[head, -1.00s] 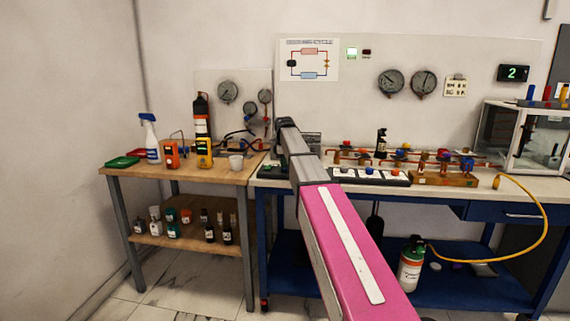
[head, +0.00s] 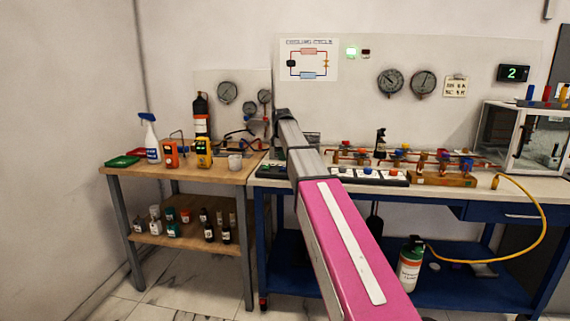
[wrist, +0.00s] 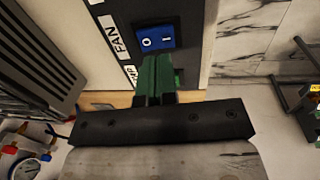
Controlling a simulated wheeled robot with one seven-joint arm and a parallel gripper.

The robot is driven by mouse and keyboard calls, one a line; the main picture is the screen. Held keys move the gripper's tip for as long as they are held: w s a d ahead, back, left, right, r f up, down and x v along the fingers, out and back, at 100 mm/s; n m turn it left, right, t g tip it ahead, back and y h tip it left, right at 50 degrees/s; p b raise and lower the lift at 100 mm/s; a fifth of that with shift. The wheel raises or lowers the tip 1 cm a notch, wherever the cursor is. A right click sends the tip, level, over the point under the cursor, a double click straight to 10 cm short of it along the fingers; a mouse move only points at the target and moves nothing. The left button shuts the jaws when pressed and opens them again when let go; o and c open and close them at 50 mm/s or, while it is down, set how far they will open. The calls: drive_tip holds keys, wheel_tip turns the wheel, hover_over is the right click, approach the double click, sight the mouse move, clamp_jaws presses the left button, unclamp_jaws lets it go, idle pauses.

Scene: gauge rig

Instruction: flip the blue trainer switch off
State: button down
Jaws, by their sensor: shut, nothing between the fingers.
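The blue switch (wrist: 153,38) is a rocker marked O and I, set in a dark panel (wrist: 178,22) beside a white label reading FAN (wrist: 110,35). The O side is at left and the I side at right. My gripper (wrist: 155,62) is shut and empty, its greenish fingertips just below the switch in the wrist view. I cannot tell whether they touch it. A bit of a green part (wrist: 178,78) shows behind the fingers, mostly hidden. In the head view my arm hides the gripper and the blue switch.
A dark slotted unit (wrist: 35,60) is close at left in the wrist view. In the head view, a wooden table (head: 120,171) with bottles and meters stands left of the blue bench (head: 470,212), which carries a pipe rig and a glass case (head: 525,135).

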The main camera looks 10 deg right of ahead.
sight(284, 168)
wheel_tip(284, 168, up, 10)
drive_tip(key=s, duration=0.1)
drive_tip(key=shift+a+r, duration=0.15)
drive_tip(key=shift+a, duration=0.05)
drive_tip(key=shift+d, duration=0.15)
drive_tip(key=shift+w+d, duration=0.35)
drive_tip(key=shift+w, duration=0.2)
drive_tip(key=f, duration=0.4)
drive_tip(key=w+f, duration=0.1)
drive_tip(key=f, duration=0.8)
drive_tip(key=shift+w+d+f, duration=0.3)
drive_tip(key=shift+f, duration=0.1)
